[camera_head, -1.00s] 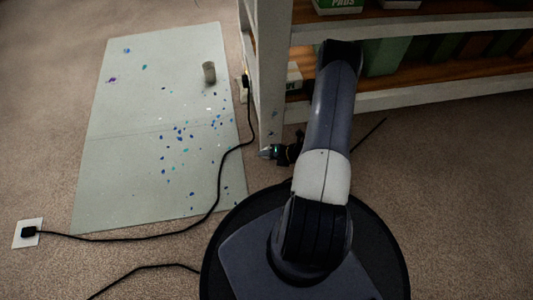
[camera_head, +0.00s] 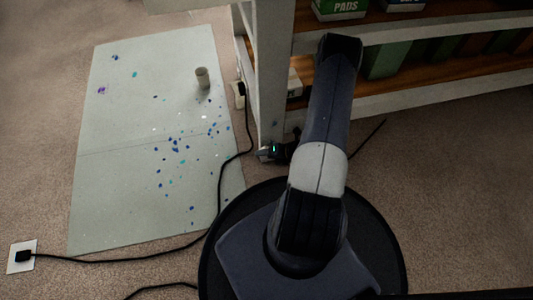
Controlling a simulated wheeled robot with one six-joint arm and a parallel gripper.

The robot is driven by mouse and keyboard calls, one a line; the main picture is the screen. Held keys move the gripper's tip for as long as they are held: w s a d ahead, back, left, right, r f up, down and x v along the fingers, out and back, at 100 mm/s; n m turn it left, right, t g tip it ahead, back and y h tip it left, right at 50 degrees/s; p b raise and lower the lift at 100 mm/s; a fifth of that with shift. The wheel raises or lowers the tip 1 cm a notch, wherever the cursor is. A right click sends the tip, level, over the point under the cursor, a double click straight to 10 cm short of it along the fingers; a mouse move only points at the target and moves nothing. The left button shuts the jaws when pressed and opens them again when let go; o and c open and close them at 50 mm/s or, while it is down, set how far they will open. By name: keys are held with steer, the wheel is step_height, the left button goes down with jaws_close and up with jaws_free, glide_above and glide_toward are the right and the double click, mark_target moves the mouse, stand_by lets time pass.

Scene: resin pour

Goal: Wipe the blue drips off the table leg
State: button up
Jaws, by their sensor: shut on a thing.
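The white table leg (camera_head: 273,70) stands upright right of the mat, at the left end of the shelves. A faint bluish mark (camera_head: 275,123) shows low on it; other drips are too small to tell. My gripper (camera_head: 266,151) is at the foot of the leg, close to the floor, with a small green light on it. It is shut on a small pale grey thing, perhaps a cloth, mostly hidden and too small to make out. I cannot tell whether this touches the leg.
A pale mat (camera_head: 110,190) with blue, teal and purple spots lies on the carpet, a small beige cup (camera_head: 202,78) standing on it. A black cable (camera_head: 221,180) runs from a floor socket (camera_head: 21,256) to a white plug strip (camera_head: 239,94). Shelves (camera_head: 420,85) hold boxes.

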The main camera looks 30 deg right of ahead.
steer(key=shift+w+d, duration=0.15)
steer(key=shift+w, duration=0.2)
stand_by(0.4)
steer(key=shift+s+d, duration=0.25)
steer(key=shift+d, duration=0.45)
steer(key=shift+s+d, duration=0.2)
steer(key=shift+d, duration=0.5)
steer(key=shift+w+a, duration=0.3)
steer(key=shift+a, duration=0.4)
steer(key=shift+w+a, duration=0.25)
steer(key=shift+a, duration=0.45)
steer(key=shift+s+r, duration=0.1)
